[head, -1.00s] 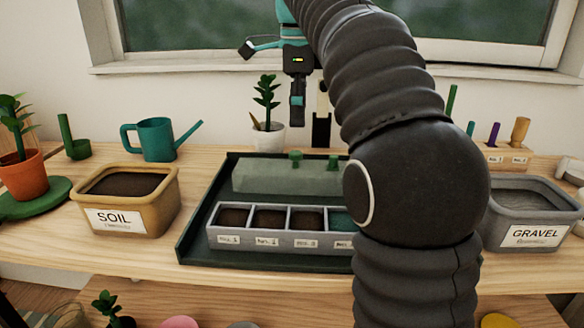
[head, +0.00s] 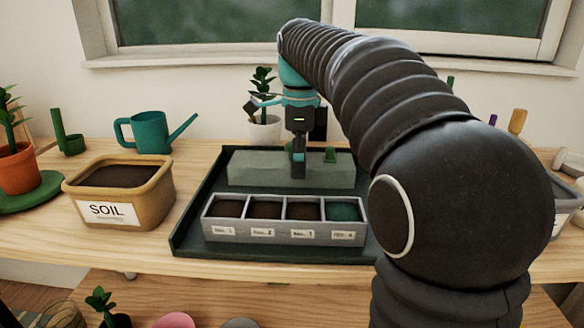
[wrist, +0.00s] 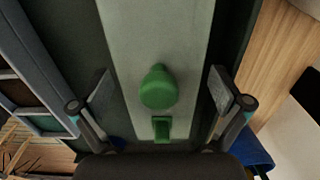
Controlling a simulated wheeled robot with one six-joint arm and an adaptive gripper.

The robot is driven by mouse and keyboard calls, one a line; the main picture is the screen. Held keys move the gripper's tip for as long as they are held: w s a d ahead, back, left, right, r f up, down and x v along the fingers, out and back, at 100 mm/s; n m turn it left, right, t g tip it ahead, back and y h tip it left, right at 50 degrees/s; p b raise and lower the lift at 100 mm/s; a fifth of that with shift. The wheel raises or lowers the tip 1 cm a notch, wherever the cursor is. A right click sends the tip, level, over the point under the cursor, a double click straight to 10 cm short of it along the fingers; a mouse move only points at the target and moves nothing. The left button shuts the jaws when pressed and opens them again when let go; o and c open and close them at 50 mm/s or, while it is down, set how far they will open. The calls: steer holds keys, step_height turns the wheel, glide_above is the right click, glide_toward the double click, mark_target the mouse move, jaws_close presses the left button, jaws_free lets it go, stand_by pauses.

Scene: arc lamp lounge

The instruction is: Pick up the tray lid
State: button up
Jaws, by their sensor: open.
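The tray lid (head: 248,168) is a long, pale grey-green block-like cover lying in the back part of the dark green tray (head: 188,232), behind the seed tray. In the wrist view the lid (wrist: 150,35) runs lengthwise under my gripper, with a round green knob (wrist: 158,88) and a smaller green piece (wrist: 161,129) on top. My gripper (head: 298,168) points down over the lid in the head view and hides one green piece there. In the wrist view its open fingers (wrist: 162,92) stand on either side of the lid's knob, apart from it, holding nothing.
The grey four-cell seed tray (head: 284,232) sits just in front of the lid. A soil tub (head: 120,195), a teal watering can (head: 152,134) and a potted plant (head: 22,170) stand left. Another plant (head: 263,130) is behind. My arm covers much of the right side.

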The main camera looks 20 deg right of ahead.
steer(key=shift+f, duration=0.45)
steer(key=c, duration=1.2)
steer(key=shift+o, duration=0.2)
